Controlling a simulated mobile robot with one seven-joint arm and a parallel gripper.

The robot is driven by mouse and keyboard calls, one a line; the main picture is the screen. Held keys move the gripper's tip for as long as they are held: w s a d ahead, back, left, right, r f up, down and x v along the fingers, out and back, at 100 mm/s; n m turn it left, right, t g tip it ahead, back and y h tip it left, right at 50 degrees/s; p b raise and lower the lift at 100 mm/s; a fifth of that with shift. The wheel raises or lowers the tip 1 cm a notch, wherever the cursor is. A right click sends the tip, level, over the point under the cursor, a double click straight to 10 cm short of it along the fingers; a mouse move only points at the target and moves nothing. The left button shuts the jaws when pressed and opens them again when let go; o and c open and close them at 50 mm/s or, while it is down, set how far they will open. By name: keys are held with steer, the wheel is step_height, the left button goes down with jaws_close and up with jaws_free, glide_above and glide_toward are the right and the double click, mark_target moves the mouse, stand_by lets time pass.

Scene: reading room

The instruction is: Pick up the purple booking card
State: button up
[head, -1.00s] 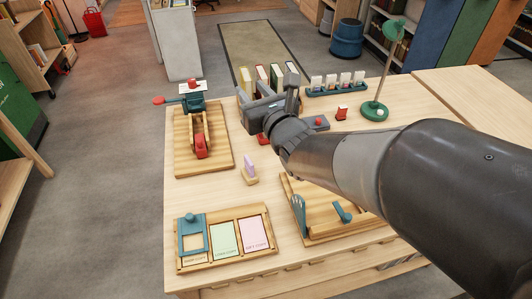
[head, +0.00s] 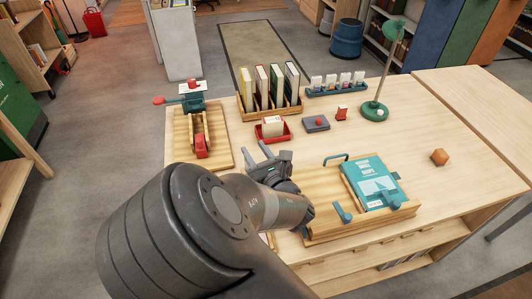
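The purple booking card does not show now. My arm and gripper cover the spot on the table where it stood upright in a small holder a second ago. My gripper (head: 257,158) is over the middle of the table, left of the book stand. Its two fingers look spread apart, pointing up and left in the picture. I see nothing purple between them.
A wooden stand (head: 318,233) with a teal book (head: 373,186) lies to the right. A red tray (head: 286,136) and a grey box with a red button (head: 316,124) are behind the gripper. A wooden stamp board (head: 218,160) is at left. My arm hides most of the front card tray.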

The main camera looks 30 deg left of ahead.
step_height(320, 180, down, 10)
steer(key=shift+r, duration=0.2)
steer(key=shift+w+a+r, duration=0.1)
steer(key=shift+w+a, duration=0.2)
steer(key=shift+a, duration=0.15)
steer(key=x, duration=0.6)
steer(key=shift+w+a, duration=0.1)
steer(key=shift+a, duration=0.1)
jaws_close()
